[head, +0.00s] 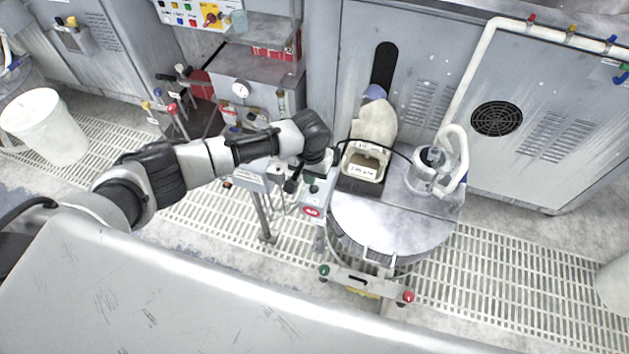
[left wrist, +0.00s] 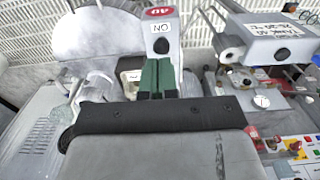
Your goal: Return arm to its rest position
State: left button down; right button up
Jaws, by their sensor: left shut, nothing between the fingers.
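My left arm (head: 225,153) reaches in from the left in the head view, stretched out over the floor grating. Its wrist is bent down above a grey switch box (head: 324,205) with a red oval label. My left gripper (head: 314,181) is small and partly hidden below the wrist there. In the left wrist view its green fingers (left wrist: 157,78) are together, with nothing between them. They point at the switch box (left wrist: 162,28), close to its dark round button below the ON label. I cannot tell whether they touch it. My right gripper is not in view.
A round polishing platen (head: 392,228) stands right of the switch box, with a labelled beige container (head: 363,165) and a clear jug (head: 428,180) behind it. Grey cabinets (head: 545,130) line the back. A white bucket (head: 45,127) stands at left. Open grating (head: 520,290) lies at right.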

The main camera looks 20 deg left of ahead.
pick_arm(q)
jog(key=s+d+r+m+t+h, duration=0.1)
jog(key=s+d+m+h, duration=0.1)
jog(key=s+d, duration=0.4)
jog(key=s+d+r+m+h, duration=0.15)
jog(key=s+d, duration=0.25)
jog(key=s, duration=0.5)
jog(key=s+a+r+n+t+y, duration=0.1)
jog(key=s+a+r+y, duration=0.15)
jog(key=s+a, duration=0.45)
jog(key=s+a+r+n+t+y, duration=0.1)
jog(key=s+a+r+t, duration=0.2)
jog(key=a, duration=0.5)
notch_tip(320, 180, down, 24)
jog(key=s+g, duration=0.2)
jog(key=g, duration=0.1)
jog(key=s+a+f, duration=0.1)
jog(key=s+f, duration=0.7)
jog(key=f, duration=0.1)
jog(key=s+a+f+g, duration=0.1)
jog(key=s+a+f, duration=0.1)
jog(key=s+f, duration=0.6)
jog(key=shift+s+a+f, duration=0.3)
jog(key=shift+s+f, duration=0.1)
